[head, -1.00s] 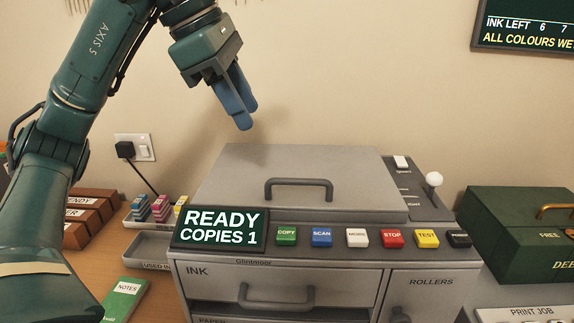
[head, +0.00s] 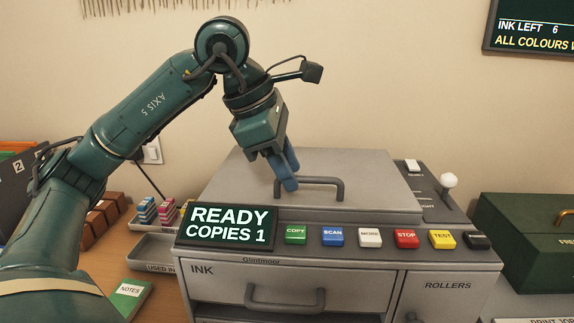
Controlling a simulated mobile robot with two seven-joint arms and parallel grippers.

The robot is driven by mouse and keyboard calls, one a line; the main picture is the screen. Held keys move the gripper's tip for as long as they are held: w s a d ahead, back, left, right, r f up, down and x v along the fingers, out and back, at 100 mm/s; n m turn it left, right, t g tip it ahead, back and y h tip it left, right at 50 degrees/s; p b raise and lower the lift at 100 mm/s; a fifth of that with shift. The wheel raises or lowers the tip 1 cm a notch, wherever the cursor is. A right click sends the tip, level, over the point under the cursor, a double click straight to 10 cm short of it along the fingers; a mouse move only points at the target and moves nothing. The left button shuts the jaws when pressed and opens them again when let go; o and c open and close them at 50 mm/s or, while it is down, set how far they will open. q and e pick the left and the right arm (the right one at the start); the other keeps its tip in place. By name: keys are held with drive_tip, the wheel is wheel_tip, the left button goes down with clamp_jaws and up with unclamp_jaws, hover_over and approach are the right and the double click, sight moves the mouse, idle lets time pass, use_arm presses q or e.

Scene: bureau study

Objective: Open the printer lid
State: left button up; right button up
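The printer lid (head: 372,172) is a flat grey panel on top of the printer, and it lies closed. Its dark bar handle (head: 338,190) stands at the lid's front edge. My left gripper (head: 288,184) points down with blue fingers, just at the left end of the handle in the picture. Whether the fingers touch the handle or hover over it cannot be told. The fingers overlap in this view, so their gap is hidden. The printer's display (head: 229,226) reads READY, COPIES 1. My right gripper is not in view.
A row of coloured buttons (head: 333,236) runs along the printer front, below the lid. A white-knobbed lever (head: 449,181) stands right of the lid. A green box (head: 530,236) is at the right, ink cartridges (head: 157,211) at the left. The wall is close behind.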

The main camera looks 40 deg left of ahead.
use_arm(q)
drive_tip(key=shift+c, duration=0.5)
clamp_jaws()
